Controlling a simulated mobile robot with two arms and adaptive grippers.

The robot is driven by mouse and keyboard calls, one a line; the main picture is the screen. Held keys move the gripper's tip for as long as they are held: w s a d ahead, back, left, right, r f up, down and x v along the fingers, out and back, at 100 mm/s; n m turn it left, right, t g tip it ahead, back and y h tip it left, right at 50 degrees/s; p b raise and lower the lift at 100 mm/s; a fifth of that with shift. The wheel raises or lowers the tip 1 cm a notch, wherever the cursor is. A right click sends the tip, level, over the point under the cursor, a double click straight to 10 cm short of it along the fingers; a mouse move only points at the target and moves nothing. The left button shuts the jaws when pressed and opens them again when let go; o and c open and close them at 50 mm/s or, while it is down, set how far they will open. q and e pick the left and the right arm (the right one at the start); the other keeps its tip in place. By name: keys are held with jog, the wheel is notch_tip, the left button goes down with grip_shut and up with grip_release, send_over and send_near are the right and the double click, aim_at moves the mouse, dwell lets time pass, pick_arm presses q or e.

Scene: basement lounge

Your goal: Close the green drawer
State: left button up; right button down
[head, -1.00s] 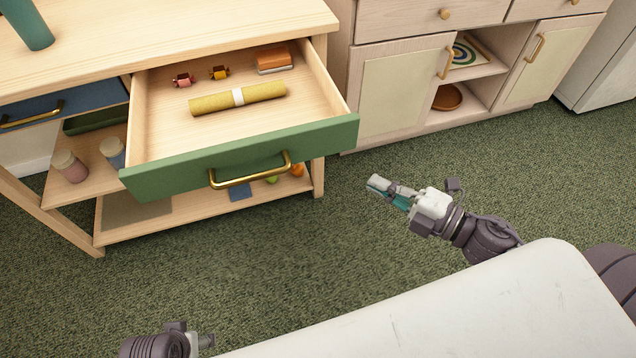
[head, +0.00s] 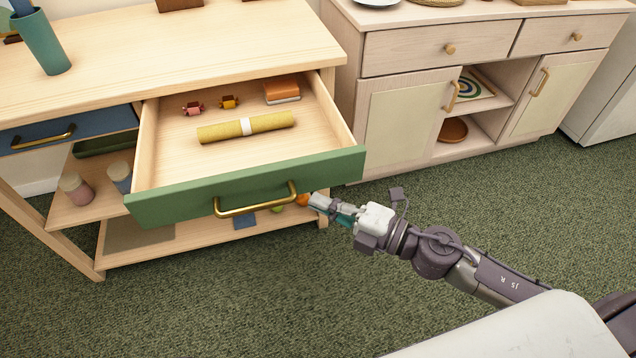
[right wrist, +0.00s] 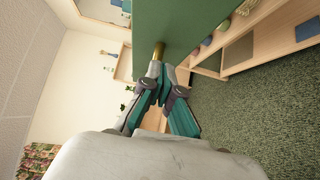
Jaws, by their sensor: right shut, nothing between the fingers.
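The green drawer (head: 330,172) is pulled well out of the wooden cabinet, with a brass handle (head: 256,200) on its front. Inside lie a rolled yellow cloth (head: 270,127), two small toys and an orange block. My right gripper (head: 314,202) is shut and empty, just in front of the drawer's front and to the right of the handle. In the right wrist view the green front (right wrist: 190,30) rises beyond the fingers, and the handle (right wrist: 158,50) shows end-on near the fingertips. I cannot tell whether they touch. My left gripper is not in view.
A closed blue drawer (head: 85,125) is to the left of the green one. Jars and small items stand on the shelves below. A pale cabinet (head: 405,115) stands at the right. The green carpet (head: 230,300) in front is clear.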

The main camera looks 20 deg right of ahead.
aim_at(300, 181)
jog(key=shift+w, duration=1.95)
